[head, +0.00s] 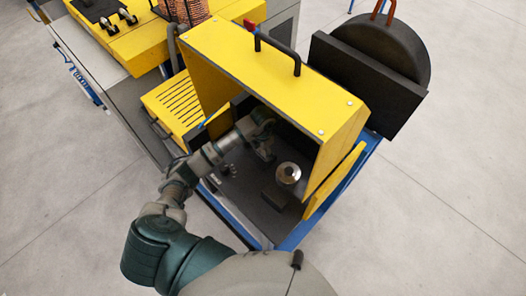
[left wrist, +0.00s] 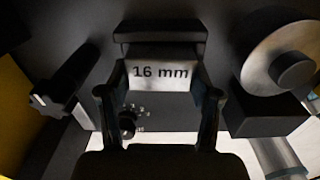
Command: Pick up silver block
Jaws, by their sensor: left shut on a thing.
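The silver block (left wrist: 162,76) shows in the left wrist view with "16 mm" printed on its face. My left gripper (left wrist: 161,92) has one finger on each side of the block and is shut on it. In the head view my left gripper (head: 265,152) is inside the yellow machine housing, over the dark floor. The block cannot be made out in the head view, where my gripper and wrist cover that spot. My right gripper is not in view.
The yellow housing (head: 290,68) with a black handle arches over my left gripper. A round silver part (head: 288,173) stands close to the right, and it also shows in the left wrist view (left wrist: 262,62). A dark lever (left wrist: 62,88) is on the left.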

